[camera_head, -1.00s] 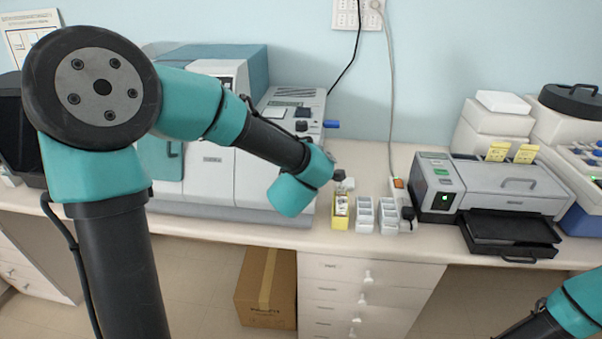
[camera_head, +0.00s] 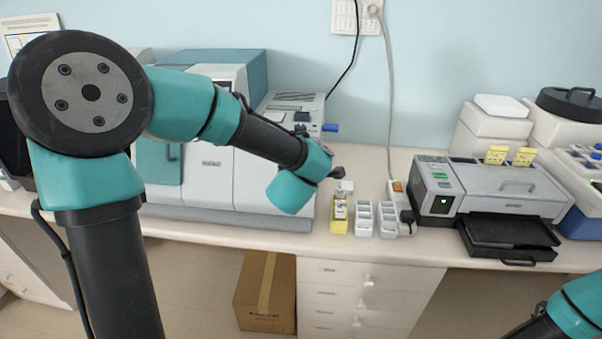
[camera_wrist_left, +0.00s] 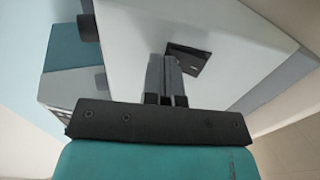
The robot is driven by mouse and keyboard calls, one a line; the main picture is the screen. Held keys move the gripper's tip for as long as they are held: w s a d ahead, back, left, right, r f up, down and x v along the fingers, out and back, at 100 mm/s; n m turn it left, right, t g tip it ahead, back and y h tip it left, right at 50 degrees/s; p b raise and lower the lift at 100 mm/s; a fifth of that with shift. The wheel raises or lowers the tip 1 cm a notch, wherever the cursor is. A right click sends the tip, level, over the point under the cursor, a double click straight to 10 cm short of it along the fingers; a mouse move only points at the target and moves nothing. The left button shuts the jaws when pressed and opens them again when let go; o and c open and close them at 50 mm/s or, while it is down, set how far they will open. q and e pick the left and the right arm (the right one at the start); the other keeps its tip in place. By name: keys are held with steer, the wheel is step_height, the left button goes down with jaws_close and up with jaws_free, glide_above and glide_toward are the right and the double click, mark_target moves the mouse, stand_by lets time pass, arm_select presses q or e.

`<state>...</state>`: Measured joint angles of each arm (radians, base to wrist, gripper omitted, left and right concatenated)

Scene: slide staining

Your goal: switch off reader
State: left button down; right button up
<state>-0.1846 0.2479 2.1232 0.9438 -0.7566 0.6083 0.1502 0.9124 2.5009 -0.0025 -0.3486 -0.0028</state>
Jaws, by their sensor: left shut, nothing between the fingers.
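My left gripper (camera_wrist_left: 163,60) is shut and empty in the left wrist view. Its fingertips are at a pale grey housing (camera_wrist_left: 220,50), close to a dark recessed panel (camera_wrist_left: 188,58); I cannot tell whether they touch. In the head view my left arm reaches across a large grey and teal machine (camera_head: 212,165), and only a dark bit of the gripper (camera_head: 338,173) shows past the teal wrist. A smaller grey device with a lit green display (camera_head: 443,202) stands farther right. No label tells which is the reader. My right gripper is out of view.
A yellow holder (camera_head: 339,226) and white racks (camera_head: 363,222) stand beside the large machine, near a power strip (camera_head: 402,205). A black tray (camera_head: 510,236) juts from the smaller device. Bare counter (camera_head: 420,248) lies in front.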

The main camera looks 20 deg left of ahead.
arm_select(q)
steer(key=shift+s+r, duration=0.1)
stand_by(0.3)
steer(key=s+d+r, duration=0.3)
steer(key=s+r, duration=0.5)
steer(key=s, duration=0.2)
steer(key=shift+s+d, duration=0.35)
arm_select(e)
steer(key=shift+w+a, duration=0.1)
